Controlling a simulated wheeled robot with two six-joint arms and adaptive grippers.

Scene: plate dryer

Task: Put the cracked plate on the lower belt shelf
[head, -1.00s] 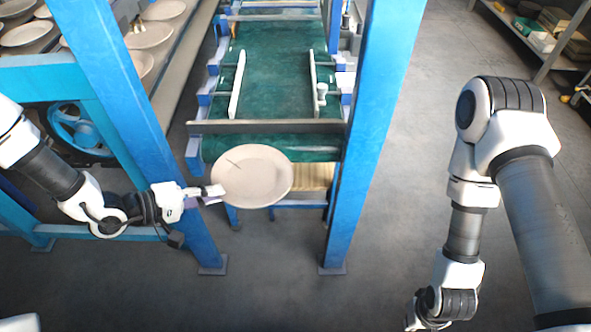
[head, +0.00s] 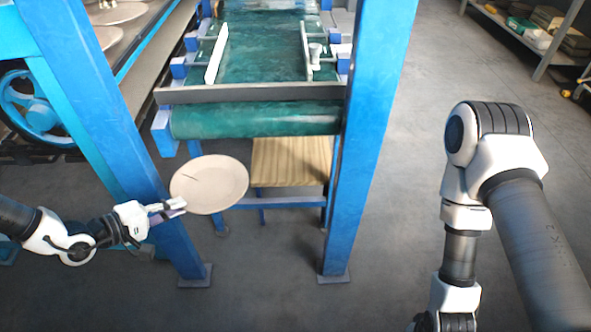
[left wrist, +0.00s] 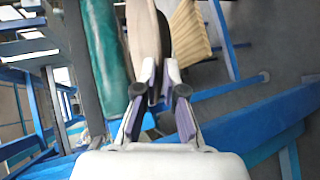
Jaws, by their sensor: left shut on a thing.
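The cracked plate (head: 209,184) is pale and round, with a short dark crack line near its upper left. My left gripper (head: 172,207) is shut on the plate's left edge and holds it in the air, in front of the belt frame. In the left wrist view the plate (left wrist: 148,40) shows nearly edge-on between the fingers of the gripper (left wrist: 158,90). The lower belt shelf seems to be the wooden slatted surface (head: 290,160) below the green belt's end; it also shows in the left wrist view (left wrist: 190,35). My right gripper is out of view.
The green belt (head: 255,119) lies above and behind the plate, with a grey bar (head: 250,93) across it. Blue posts stand left (head: 110,130) and right (head: 368,130). Several plates lie on a rack (head: 150,50) at upper left. Open floor lies in front.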

